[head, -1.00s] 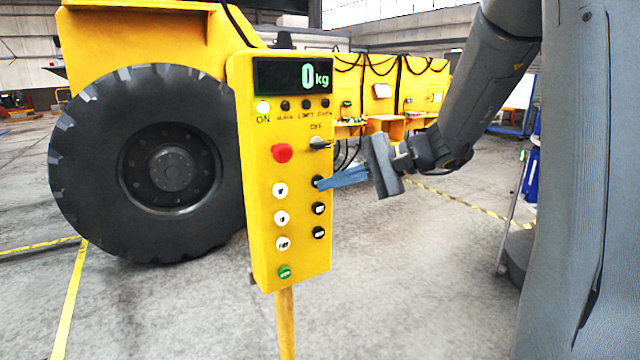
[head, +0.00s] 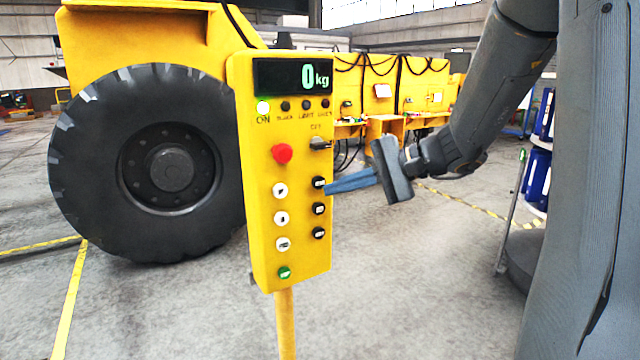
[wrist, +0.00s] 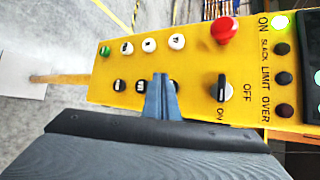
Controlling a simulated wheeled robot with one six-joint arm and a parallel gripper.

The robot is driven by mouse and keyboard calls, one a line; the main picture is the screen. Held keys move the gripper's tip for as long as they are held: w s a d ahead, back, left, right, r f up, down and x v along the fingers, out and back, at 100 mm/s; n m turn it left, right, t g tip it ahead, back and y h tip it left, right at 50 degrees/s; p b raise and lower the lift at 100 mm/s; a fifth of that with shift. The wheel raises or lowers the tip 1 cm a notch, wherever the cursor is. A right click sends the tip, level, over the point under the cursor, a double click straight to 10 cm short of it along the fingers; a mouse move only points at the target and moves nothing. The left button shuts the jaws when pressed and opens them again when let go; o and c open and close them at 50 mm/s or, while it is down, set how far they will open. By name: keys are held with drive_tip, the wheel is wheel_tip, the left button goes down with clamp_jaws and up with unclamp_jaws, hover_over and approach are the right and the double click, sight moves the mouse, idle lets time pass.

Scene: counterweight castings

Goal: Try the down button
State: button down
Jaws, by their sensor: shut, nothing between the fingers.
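The yellow control box (head: 262,215) stands upright on a post, with its button face towards me. A column of black buttons runs down its right side: top (head: 319,182), middle (head: 319,208) and bottom (head: 318,233). Their labels are too small to read, so I cannot tell which is down. My gripper (head: 327,188) is shut and empty, its blue fingertips at the right edge of the top black button. In the wrist view my gripper (wrist: 160,80) partly covers that button. I cannot tell whether they touch.
The box also has white buttons (head: 281,218), a green button (head: 285,272), a red stop button (head: 282,153), a rotary switch (head: 320,143) and a display (head: 292,76) reading 0 kg. The ON lamp (head: 263,107) is lit. A large-wheeled yellow vehicle (head: 150,40) stands behind.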

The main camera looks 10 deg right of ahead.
drive_tip(key=s, duration=0.2)
drive_tip(key=s+d, duration=0.1)
drive_tip(key=s, duration=0.1)
drive_tip(key=shift+d, duration=0.15)
idle(2.9)
